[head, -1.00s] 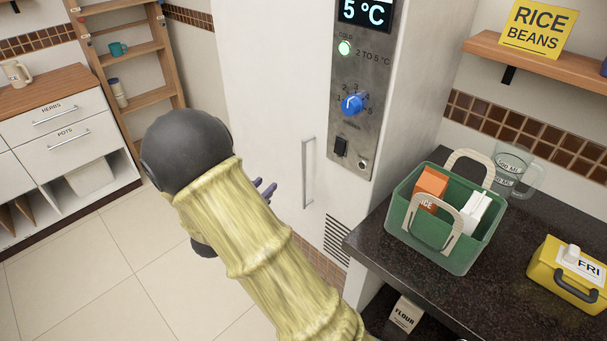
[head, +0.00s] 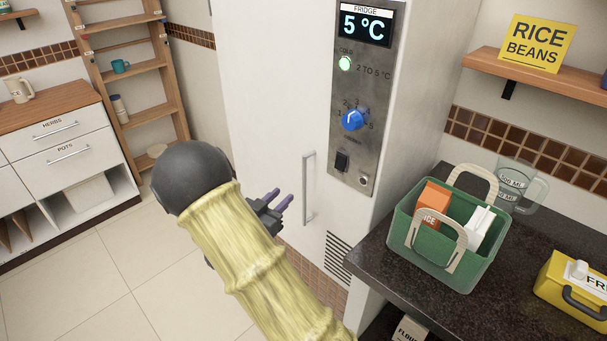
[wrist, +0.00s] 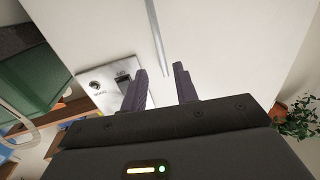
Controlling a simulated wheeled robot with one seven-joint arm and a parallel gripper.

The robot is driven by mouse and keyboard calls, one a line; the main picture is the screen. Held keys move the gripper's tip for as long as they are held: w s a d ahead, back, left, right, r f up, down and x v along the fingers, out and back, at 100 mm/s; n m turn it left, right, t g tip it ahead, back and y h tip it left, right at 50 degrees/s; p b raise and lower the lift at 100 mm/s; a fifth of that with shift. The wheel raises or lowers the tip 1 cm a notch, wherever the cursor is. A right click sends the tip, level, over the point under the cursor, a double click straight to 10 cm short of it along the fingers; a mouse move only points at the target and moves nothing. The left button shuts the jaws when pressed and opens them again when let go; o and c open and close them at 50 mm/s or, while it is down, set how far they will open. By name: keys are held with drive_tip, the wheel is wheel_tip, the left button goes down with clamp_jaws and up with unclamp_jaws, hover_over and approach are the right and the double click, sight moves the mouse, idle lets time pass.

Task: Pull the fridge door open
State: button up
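The white fridge (head: 265,90) stands in the middle of the head view with its door closed. Its vertical bar handle (head: 308,188) is on the door, left of the grey control panel. My gripper (head: 281,200) is just left of the handle and apart from it, with purple-grey fingers pointing toward the door. In the wrist view my gripper (wrist: 160,82) has its two fingers spread with an empty gap between them. The handle (wrist: 157,38) shows there beyond the fingertips, in line with the gap. The panel with its switch (wrist: 124,78) lies to the left.
A dark counter (head: 385,265) right of the fridge holds a green caddy (head: 435,262) with cartons, a glass jug (head: 522,187) and a yellow box (head: 575,290). Drawers (head: 60,150) and a wooden shelf rack (head: 140,108) stand at the left. The tiled floor (head: 90,270) is clear.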

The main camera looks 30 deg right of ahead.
sight(303, 176)
drive_tip(key=p+x, duration=0.1)
drive_tip(key=x, duration=1.1)
drive_tip(key=shift+r, duration=0.1)
drive_tip(key=shift+w, duration=0.1)
drive_tip(key=shift+c, duration=0.4)
clamp_jaws()
